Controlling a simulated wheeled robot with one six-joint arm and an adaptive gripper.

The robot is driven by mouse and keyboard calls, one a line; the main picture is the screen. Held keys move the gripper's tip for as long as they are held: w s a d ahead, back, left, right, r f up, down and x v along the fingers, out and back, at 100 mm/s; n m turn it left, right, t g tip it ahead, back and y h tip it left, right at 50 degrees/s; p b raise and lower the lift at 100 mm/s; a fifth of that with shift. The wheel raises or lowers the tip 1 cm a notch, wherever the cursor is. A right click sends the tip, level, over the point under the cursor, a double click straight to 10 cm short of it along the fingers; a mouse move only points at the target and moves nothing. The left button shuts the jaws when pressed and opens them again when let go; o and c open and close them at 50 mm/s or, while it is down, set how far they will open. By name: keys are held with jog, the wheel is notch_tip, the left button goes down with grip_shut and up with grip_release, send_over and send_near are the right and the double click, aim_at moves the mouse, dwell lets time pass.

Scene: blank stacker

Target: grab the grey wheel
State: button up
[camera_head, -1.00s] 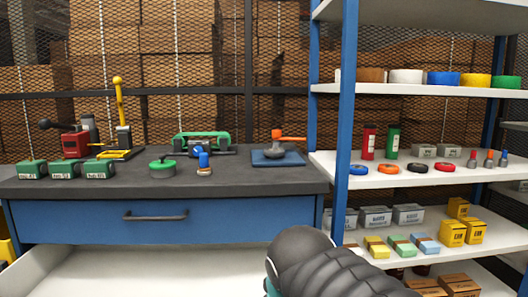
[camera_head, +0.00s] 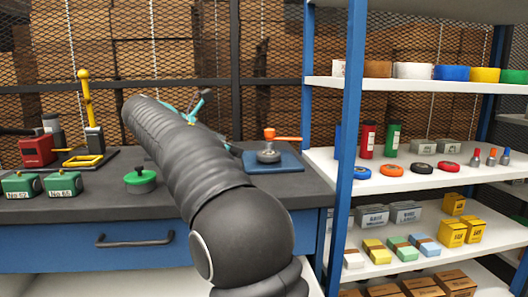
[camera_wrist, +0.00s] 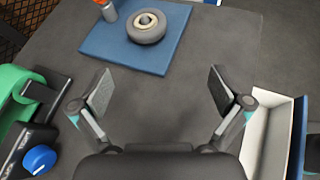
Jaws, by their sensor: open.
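The grey wheel (camera_wrist: 146,27) has a pale hub and lies flat on a blue mat (camera_wrist: 110,44) on the dark bench top. It also shows in the head view (camera_head: 268,156), beside the base of an orange-headed tool (camera_head: 270,133). My gripper (camera_wrist: 161,88) is open and empty over the bench, with its fingers spread and the wheel ahead of them, beyond the fingertips. In the head view my arm hides most of the gripper; only a bit of teal shows at its far end.
A green device (camera_wrist: 18,90) and a blue knob (camera_wrist: 39,158) are at the left in the wrist view. An open white drawer (camera_wrist: 268,140) is at the right. In the head view, a green-lidded pot (camera_head: 140,181) stands left of my arm; shelves with wheels and boxes stand at the right.

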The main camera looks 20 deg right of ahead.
jog(key=shift+w+a+r+n+g+h, duration=0.1)
jog(key=shift+w+r+n+g+h, duration=0.1)
jog(key=shift+w, duration=0.45)
jog(key=shift+w+a+r+n+g+h, duration=0.1)
jog(key=shift+w+r+h, duration=0.1)
jog(key=shift+w, duration=0.4)
jog(key=b, duration=0.1)
send_near(266, 152)
jog(key=d, duration=0.1)
jog(key=s+d, duration=0.1)
jog(key=d+f, duration=0.1)
jog(key=shift+s+d, duration=0.15)
jog(key=shift+d, duration=0.05)
jog(key=shift+w+b+x, duration=0.15)
jog(key=shift+b+x, duration=0.05)
jog(key=shift+x, duration=1.25)
jog(key=shift+w+b+x, duration=0.15)
jog(key=shift+b+x, duration=0.05)
jog(key=shift+x, duration=1.2)
jog(key=shift+a, duration=0.1)
jog(key=c, duration=1.2)
